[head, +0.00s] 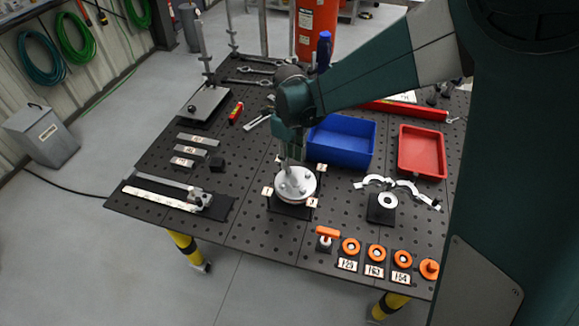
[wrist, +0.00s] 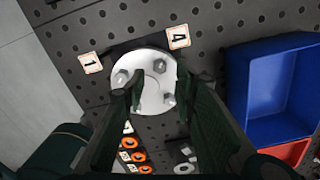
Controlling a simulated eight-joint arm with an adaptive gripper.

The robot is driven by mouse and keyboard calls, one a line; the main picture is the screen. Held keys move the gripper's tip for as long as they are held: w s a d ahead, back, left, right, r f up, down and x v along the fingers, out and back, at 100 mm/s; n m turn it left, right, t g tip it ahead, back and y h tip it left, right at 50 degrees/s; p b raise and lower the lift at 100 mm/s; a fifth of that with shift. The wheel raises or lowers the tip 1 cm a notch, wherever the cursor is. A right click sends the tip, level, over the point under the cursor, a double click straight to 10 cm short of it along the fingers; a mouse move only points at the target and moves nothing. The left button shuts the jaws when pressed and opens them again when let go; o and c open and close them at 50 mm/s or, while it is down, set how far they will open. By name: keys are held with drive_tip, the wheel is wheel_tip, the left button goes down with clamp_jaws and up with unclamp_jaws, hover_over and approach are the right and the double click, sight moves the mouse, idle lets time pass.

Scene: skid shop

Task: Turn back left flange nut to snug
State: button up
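The round pale flange (head: 297,187) sits on a dark base plate near the middle of the black perforated table. In the wrist view the flange (wrist: 150,92) lies between and beyond my fingertips. One nut (wrist: 159,67) shows near the gap between them, one (wrist: 121,77) to the left, and one (wrist: 169,101) close to the right finger. My gripper (wrist: 161,92) is open and empty, pointing down above the flange. In the head view my gripper (head: 289,160) covers the flange's back left part, so the back left nut is hidden there. I cannot tell whether a finger touches it.
A blue bin (head: 341,141) stands close behind right, and a red bin (head: 422,152) farther right. Orange ring gauges (head: 376,253) line the front edge. A ruler (head: 160,198) and labelled bars (head: 198,139) lie left. Number cards (wrist: 90,62) surround the flange.

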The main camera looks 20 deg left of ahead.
drive_tip(key=shift+f, duration=2.25)
drive_tip(key=c, duration=0.9)
